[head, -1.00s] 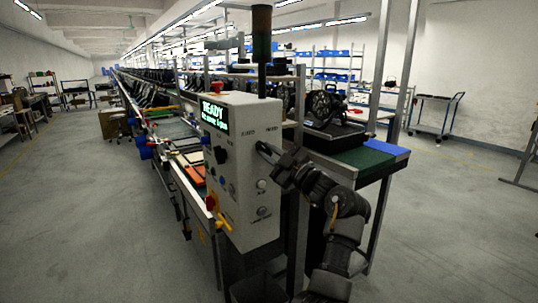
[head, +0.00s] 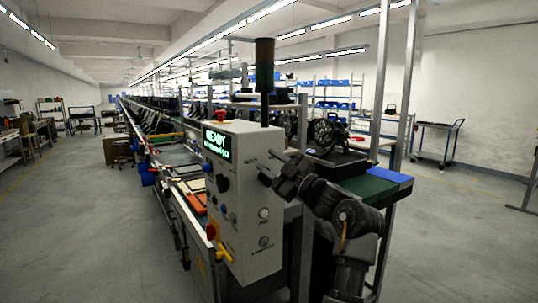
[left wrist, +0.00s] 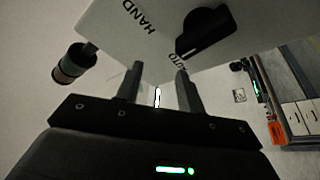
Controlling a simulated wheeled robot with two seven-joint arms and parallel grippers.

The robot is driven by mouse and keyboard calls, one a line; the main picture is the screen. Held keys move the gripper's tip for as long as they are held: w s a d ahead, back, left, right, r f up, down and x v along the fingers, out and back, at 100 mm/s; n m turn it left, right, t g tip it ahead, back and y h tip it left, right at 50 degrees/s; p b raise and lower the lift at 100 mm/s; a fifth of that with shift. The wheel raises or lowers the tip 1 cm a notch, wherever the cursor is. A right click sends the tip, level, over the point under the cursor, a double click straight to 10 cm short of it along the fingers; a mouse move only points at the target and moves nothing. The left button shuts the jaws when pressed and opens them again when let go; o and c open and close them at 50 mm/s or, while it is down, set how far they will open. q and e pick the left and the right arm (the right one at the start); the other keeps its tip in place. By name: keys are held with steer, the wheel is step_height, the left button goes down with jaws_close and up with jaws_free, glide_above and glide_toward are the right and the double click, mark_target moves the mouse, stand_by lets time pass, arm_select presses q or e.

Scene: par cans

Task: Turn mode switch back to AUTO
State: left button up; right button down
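In the left wrist view, a black mode switch knob (left wrist: 204,34) with a white line sits on the box face, with the words HAND and AUTO nearby. I cannot tell for sure which word it points to. My left gripper (head: 264,172) is in front of the box's upper right face. In the left wrist view its two fingers (left wrist: 160,88) are apart with nothing between them, below the knob and not touching it. My right gripper is not in view.
A dark lamp column (head: 264,66) rises above the box. A red-and-yellow button (head: 211,231) and a yellow handle (head: 222,252) are low on its left side. A table with a blue end (head: 388,176) stands behind my arm.

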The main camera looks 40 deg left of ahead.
arm_select(q)
steer(key=s+d+r+b, duration=0.2)
steer(key=s+d+r, duration=0.5)
steer(key=s, duration=0.2)
steer(key=shift+s+d, duration=0.15)
steer(key=shift+s, duration=0.05)
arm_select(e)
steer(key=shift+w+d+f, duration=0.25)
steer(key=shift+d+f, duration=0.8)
